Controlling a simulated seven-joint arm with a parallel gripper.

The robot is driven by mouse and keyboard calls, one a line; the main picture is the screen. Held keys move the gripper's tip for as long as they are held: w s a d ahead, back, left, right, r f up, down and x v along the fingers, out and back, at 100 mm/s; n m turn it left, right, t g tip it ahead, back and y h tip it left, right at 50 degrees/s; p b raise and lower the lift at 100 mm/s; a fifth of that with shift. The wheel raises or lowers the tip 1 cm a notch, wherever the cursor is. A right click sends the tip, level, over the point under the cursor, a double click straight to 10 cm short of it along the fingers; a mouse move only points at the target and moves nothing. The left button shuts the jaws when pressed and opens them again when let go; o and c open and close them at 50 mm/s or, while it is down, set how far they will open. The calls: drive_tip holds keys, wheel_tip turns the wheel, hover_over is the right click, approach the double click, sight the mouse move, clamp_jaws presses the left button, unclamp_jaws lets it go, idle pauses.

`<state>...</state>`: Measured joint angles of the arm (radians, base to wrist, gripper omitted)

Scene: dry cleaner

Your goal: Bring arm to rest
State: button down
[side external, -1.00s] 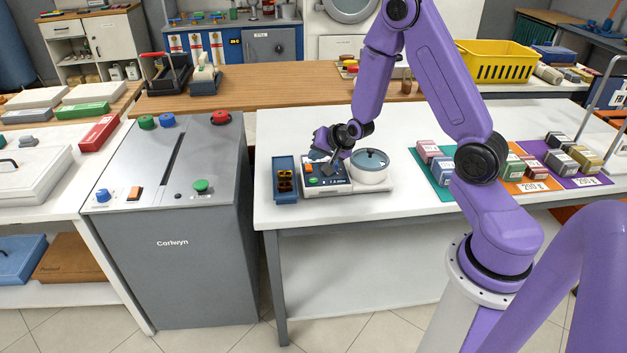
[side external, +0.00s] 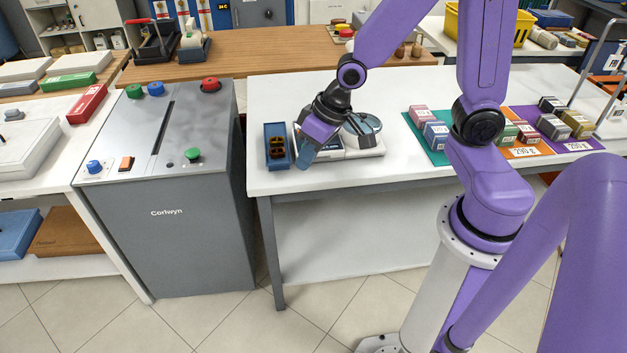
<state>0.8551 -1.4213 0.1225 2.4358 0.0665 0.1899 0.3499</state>
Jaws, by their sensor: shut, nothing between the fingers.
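My gripper (side external: 307,153) hangs at the end of my purple arm, above the front left part of the weighing scale (side external: 368,150) on the white table. It points down and is shut with nothing in it. It hides the scale's control panel and part of the round pan (side external: 362,124). I cannot tell whether the fingertips touch anything.
A blue tray (side external: 268,156) with dark and amber pieces lies just left of my gripper. To the right, several labelled blocks (side external: 435,134) stand on coloured mats. A grey Corlwyn cabinet (side external: 190,240) with buttons stands left of the table (side external: 300,85).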

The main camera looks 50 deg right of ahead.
drive_tip(key=s+r+n+g+h, duration=0.1)
drive_tip(key=s+r+n, duration=0.2)
drive_tip(key=s, duration=0.6)
drive_tip(key=s+d+r+n+g+h, duration=0.1)
drive_tip(key=s+r+n+g, duration=0.1)
drive_tip(key=s+n, duration=0.5)
drive_tip(key=shift+s+d+r+n+g, duration=0.15)
drive_tip(key=shift+s+r+n+g, duration=0.25)
drive_tip(key=shift+s, duration=0.8)
